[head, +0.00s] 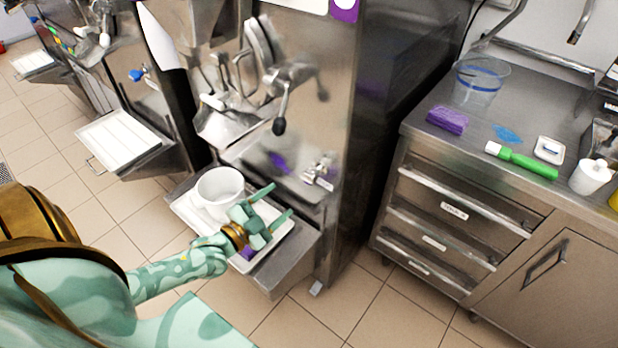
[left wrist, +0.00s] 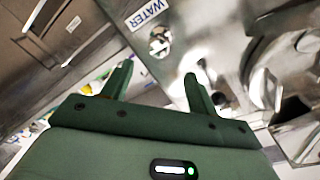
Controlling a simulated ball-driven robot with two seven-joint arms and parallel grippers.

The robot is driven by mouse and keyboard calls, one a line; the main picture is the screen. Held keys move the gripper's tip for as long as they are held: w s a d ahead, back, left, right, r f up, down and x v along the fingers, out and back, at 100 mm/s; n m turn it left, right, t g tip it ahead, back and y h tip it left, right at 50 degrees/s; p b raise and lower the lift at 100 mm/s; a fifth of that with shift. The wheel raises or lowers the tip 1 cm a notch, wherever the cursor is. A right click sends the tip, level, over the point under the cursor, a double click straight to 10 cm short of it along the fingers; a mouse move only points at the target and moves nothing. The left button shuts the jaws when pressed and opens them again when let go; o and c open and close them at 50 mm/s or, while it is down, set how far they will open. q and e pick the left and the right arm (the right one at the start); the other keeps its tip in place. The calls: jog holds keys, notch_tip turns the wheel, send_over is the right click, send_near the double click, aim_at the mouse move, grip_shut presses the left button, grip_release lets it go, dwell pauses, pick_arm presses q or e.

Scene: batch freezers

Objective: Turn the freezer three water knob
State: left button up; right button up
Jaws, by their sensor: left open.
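The nearest freezer (head: 338,100) has a purple mark at its top. A small metal water knob (head: 318,172) sticks out low on its front. In the left wrist view the knob (left wrist: 160,42) shows beside a "WATER" label (left wrist: 147,13), beyond the gap between my fingers. My left gripper (head: 272,205) is open and empty, below and left of the knob in the head view, over the freezer's drip tray. In the left wrist view the fingers (left wrist: 158,86) are spread and apart from the knob. My right gripper is not in view.
A white bucket (head: 220,190) stands on the tray (head: 278,238), close to my left gripper. A dispensing lever (head: 280,120) hangs above. A steel counter (head: 480,140) with drawers stands to the right. Other freezers (head: 145,90) stand to the left. Tiled floor lies in front.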

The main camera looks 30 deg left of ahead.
aim_at(306, 180)
pick_arm(q)
jog(key=w+b, duration=0.1)
jog(key=w, duration=0.2)
jog(key=w+d, duration=0.1)
jog(key=w, duration=0.3)
jog(key=w+b, duration=0.1)
jog(key=w, duration=0.3)
jog(key=shift+d+f+b, duration=0.2)
jog(key=shift+d+b, duration=0.1)
jog(key=shift+w+d+r, duration=0.1)
jog(key=shift+w, duration=0.4)
jog(key=c, duration=1)
